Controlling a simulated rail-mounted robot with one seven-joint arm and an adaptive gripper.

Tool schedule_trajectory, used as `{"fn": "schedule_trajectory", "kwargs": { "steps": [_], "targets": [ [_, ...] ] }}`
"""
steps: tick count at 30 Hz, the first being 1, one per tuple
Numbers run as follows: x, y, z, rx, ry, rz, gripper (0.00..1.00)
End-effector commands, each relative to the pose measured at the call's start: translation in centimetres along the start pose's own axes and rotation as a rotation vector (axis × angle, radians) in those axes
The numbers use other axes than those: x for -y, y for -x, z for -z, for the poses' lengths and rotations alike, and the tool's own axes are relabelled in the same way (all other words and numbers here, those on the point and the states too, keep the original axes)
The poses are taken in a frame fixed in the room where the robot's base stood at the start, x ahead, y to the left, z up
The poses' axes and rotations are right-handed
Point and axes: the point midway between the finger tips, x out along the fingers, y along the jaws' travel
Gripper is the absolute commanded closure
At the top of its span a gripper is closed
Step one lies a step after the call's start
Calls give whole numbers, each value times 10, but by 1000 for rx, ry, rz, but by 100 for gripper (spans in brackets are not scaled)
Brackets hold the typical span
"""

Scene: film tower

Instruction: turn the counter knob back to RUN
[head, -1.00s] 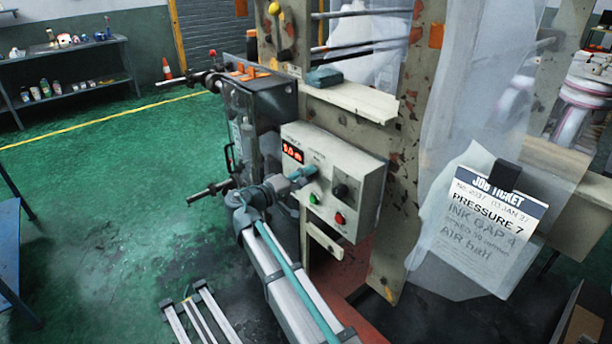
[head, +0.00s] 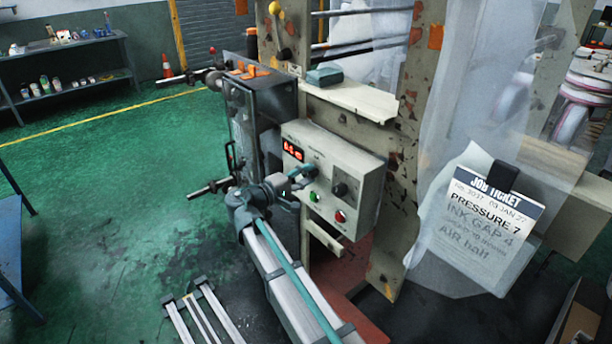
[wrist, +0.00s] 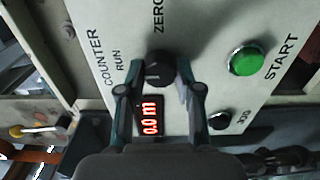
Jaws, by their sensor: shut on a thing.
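The counter knob (wrist: 159,68) is a round black knob on a pale control panel (wrist: 210,30). It sits between the two fingertips of my gripper (wrist: 158,84) in the wrist view, one on each side. The gripper is shut on it. The panel reads COUNTER, with RUN to the left of the knob and ZERO above it. I cannot clearly tell where the knob points. In the head view my gripper (head: 308,174) is at the panel's left part and hides the knob.
A green START button (wrist: 248,60) and a small black JOG button (wrist: 219,121) are right of the knob. The head view also shows a black dial (head: 341,190) and a red button (head: 340,216). A job ticket (head: 492,205) hangs at right. Green floor is open at left.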

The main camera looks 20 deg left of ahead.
Motion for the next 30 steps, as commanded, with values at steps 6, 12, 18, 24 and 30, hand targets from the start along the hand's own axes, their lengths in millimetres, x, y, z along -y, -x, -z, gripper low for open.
{"fn": "schedule_trajectory", "kwargs": {
  "steps": [6,12,18,24,30],
  "targets": [
    [0,0,0,0,0,-1,41],
    [0,0,0,0,0,0,41],
    [0,4,0,0,0,0,41],
    [0,30,0,-3,0,0,41],
    [0,69,0,-3,0,0,41]
  ]
}}
